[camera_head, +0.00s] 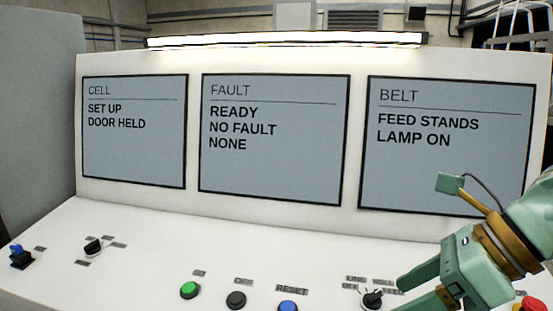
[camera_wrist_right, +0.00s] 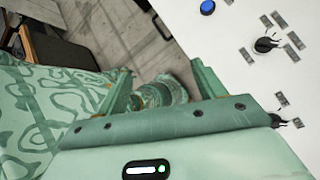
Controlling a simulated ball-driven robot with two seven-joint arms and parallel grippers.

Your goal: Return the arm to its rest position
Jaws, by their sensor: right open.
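My right gripper (camera_head: 402,292) is at the lower right of the head view, over the front of the white console (camera_head: 150,235). Its two green fingers are apart and nothing shows between them. A black selector knob (camera_head: 373,298) with small labels sits just left of the fingertips. I see a gap between them in the picture, but cannot judge depth. In the right wrist view the green fingers (camera_wrist_right: 160,85) are also spread and empty, with a selector knob (camera_wrist_right: 267,44) on the white panel to the right. My left gripper is out of view.
The console carries a green button (camera_head: 190,290), a black button (camera_head: 236,300), a blue button (camera_head: 288,307), another knob (camera_head: 93,246), a blue-topped switch (camera_head: 20,257) and a red button (camera_head: 531,305) near my right arm. Three screens, including the belt screen (camera_head: 440,165), stand behind.

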